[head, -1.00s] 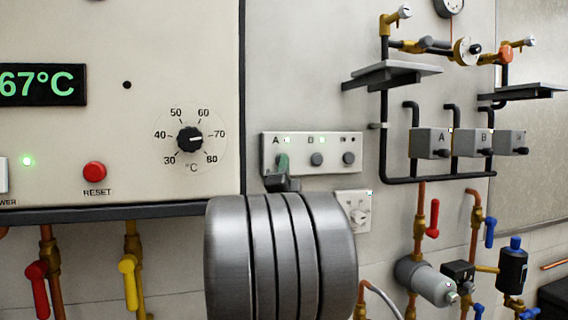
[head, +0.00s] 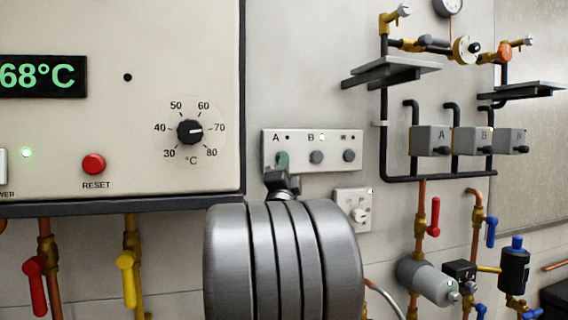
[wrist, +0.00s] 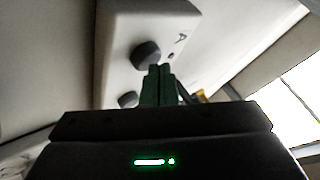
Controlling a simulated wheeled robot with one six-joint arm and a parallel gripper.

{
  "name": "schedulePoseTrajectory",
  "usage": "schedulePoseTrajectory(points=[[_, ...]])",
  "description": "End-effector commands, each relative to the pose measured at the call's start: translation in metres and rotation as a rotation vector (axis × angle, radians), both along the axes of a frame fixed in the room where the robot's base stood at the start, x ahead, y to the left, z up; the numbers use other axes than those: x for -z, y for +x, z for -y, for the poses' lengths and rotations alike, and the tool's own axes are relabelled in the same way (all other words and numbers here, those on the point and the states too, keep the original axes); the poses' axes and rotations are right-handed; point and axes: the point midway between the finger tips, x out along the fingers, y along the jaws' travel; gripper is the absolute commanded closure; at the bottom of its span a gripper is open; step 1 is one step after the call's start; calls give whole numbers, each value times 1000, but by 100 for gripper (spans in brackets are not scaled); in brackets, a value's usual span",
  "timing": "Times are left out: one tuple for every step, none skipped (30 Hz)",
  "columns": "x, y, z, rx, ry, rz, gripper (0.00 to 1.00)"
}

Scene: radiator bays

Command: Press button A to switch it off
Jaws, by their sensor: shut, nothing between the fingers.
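The switch panel (head: 335,163) on the wall has a row of three round buttons. Button A is at the left; my gripper (head: 282,160) covers most of it in the head view. The lamp beside the letter A (head: 287,137) is dark. In the wrist view, a dark round button (wrist: 146,54) near the letter A shows just beyond my gripper's green fingertips (wrist: 158,70). The fingers are shut and empty. Whether they touch the button I cannot tell.
The boiler front with its dial (head: 190,132) and red reset button (head: 94,164) stands to the left. A wall socket (head: 353,209) sits below the panel. Pipes, valves and a grey shelf (head: 392,71) fill the wall to the right.

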Motion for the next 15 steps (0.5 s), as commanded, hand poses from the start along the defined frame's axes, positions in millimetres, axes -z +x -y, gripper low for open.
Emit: schedulePoseTrajectory(points=[[-1, 0, 0, 0, 0, 0, 100], [-1, 0, 0, 0, 0, 0, 100], [-1, 0, 0, 0, 0, 0, 100], [-1, 0, 0, 1, 1, 0, 100], [-1, 0, 0, 1, 0, 1, 100], [0, -2, 1, 1, 0, 1, 100], [0, -3, 1, 0, 0, 2, 100], [0, -5, 2, 1, 1, 2, 100], [1, -9, 3, 1, 1, 3, 100], [1, -12, 4, 1, 1, 3, 100], [1, -15, 5, 2, 1, 4, 100], [1, -19, 6, 1, 1, 3, 100], [2, -21, 7, 1, 1, 2, 100], [2, -24, 8, 1, 1, 2, 100], [2, -29, 10, 1, 1, 3, 100]])
